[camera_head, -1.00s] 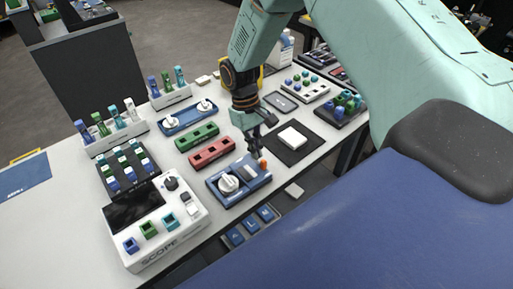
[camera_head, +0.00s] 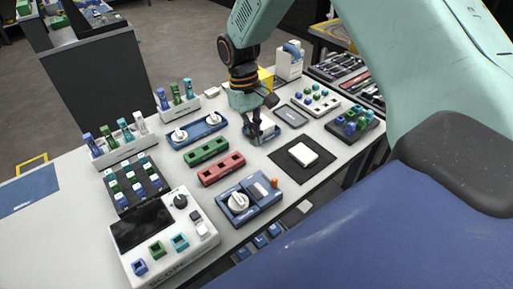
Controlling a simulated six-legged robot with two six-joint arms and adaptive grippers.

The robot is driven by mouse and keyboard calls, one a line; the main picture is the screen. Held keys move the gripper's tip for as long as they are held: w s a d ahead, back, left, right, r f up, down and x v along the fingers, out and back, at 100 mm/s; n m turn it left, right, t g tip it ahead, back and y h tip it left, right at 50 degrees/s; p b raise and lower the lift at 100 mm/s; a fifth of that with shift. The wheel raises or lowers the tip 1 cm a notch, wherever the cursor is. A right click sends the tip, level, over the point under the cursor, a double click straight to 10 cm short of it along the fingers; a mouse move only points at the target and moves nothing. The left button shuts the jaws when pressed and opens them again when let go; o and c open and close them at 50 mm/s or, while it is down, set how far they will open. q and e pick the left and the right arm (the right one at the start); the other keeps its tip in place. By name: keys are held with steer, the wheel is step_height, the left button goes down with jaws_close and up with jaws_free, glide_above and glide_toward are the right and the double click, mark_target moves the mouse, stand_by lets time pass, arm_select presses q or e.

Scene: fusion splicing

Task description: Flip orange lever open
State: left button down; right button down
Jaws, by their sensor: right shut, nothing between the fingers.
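The orange lever (camera_head: 274,183) is a small orange peg at the right end of a blue device (camera_head: 262,201) with a white round knob (camera_head: 238,202). The lever appears to stand up from the device; its exact angle is too small to tell. My right gripper (camera_head: 262,136) is shut and empty. It is apart from the lever, farther back on the table, to the right of the green block and beyond the red block. My left gripper is not in view.
A red block (camera_head: 221,169) and a green block (camera_head: 206,151) lie behind the blue device. A white box rests on a black mat (camera_head: 284,155) to the right. A white scope unit (camera_head: 172,254) stands at front left. The table's front edge runs close by the device.

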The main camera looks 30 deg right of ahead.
steer(key=shift+v, duration=0.95)
steer(key=shift+w, duration=0.1)
